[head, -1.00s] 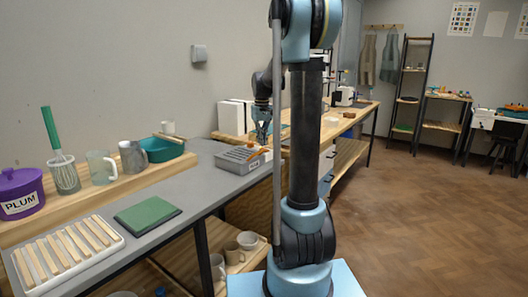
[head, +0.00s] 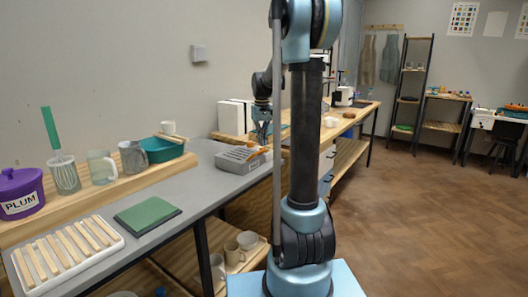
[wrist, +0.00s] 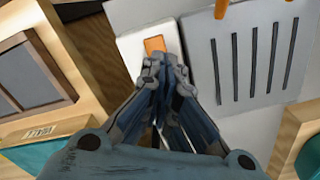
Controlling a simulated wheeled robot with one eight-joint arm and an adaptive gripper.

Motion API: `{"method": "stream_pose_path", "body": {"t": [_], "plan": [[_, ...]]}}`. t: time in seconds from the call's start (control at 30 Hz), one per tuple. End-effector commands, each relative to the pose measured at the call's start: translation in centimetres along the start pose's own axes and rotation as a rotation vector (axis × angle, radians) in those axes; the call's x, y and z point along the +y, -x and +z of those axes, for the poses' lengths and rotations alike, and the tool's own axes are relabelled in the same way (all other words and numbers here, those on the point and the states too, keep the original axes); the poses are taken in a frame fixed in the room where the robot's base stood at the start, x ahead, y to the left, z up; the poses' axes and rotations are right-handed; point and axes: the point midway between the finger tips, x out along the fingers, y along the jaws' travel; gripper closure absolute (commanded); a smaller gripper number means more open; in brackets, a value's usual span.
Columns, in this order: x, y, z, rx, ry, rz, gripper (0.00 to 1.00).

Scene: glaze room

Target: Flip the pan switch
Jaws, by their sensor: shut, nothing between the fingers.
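An orange switch (wrist: 154,45) is set in a pale block beside a grey slotted panel (wrist: 200,70) in the wrist view. I take it to be the pan switch; which way it is set is unclear. My gripper (wrist: 164,68) is shut and empty, its fingertips just below the orange switch in the picture; contact cannot be told. In the head view the grey slotted unit (head: 236,160) stands on the grey counter, with my gripper (head: 262,142) over its far end. The switch cannot be made out there.
An orange part (wrist: 222,8) stands near the panel's top edge. Along the wall are a teal tub (head: 160,151), mugs and a purple PLUM pot (head: 20,190). A green pad (head: 147,214) and a slatted white tray (head: 70,252) lie nearer. The counter between pad and unit is clear.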

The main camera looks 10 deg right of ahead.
Motion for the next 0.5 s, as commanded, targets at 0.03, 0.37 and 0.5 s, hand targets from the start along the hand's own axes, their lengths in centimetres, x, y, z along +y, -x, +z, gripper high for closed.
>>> {"method": "stream_pose_path", "body": {"t": [0.03, 0.37, 0.5], "plan": [[0.0, 0.0, 0.0, 0.0, 0.0, 0.0, 1.0], [0.0, -0.34, -0.01, 0.0, 0.0, 0.0, 1.0], [0.0, -0.51, -0.01, 0.0, 0.0, 0.0, 1.0]]}}
